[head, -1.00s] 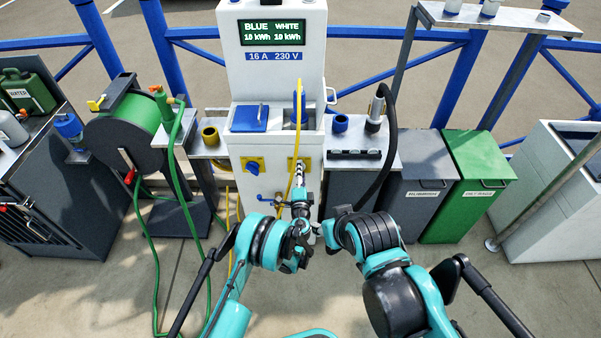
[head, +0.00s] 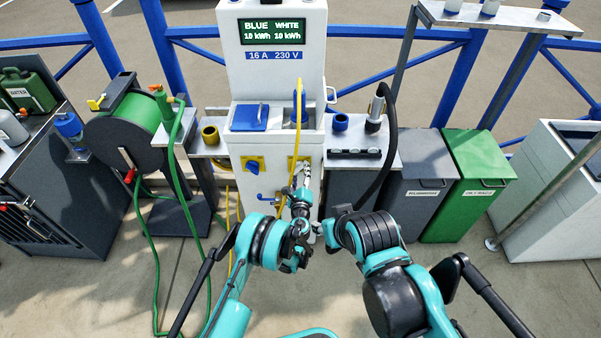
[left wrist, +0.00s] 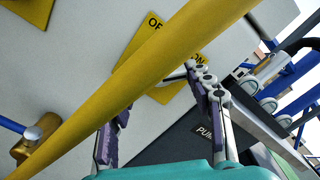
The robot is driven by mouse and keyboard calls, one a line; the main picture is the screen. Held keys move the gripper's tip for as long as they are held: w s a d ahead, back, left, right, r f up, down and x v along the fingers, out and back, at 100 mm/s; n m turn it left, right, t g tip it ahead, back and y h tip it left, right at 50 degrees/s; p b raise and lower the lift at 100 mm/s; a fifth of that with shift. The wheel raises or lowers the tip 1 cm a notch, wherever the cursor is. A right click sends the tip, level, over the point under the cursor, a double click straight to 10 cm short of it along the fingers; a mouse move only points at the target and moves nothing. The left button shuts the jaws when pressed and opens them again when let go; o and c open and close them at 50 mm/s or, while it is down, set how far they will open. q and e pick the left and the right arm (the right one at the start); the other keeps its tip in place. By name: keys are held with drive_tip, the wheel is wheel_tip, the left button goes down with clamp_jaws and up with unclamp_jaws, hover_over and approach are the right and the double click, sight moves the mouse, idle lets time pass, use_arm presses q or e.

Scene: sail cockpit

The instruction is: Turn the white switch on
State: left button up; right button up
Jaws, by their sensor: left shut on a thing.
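The pedestal (head: 315,60) is white, with a blue switch on a yellow plate (head: 253,165) at its front left. The white switch's yellow plate (left wrist: 190,62) with "OFF" and "ON" lettering shows in the left wrist view. The white switch (left wrist: 173,77) is only partly visible there, between my fingers. My left gripper (head: 305,170) is at this plate and shut on the white switch. A yellow cable (left wrist: 130,80) crosses in front of the fingers and hides one fingertip. My right arm ends near the pedestal's lower right, and its fingers cannot be made out.
A hose reel (head: 125,130) with green hose stands left. A black hose (head: 388,140), a grey bin (head: 415,180) and a green bin (head: 475,180) stand right. Pavement lies in front.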

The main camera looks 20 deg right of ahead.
sight(300, 146)
use_arm(q)
drive_tip(key=shift+m, duration=0.6)
drive_tip(key=o, duration=1.1)
drive_tip(key=shift+o, duration=0.2)
wheel_tip(300, 146, up, 10)
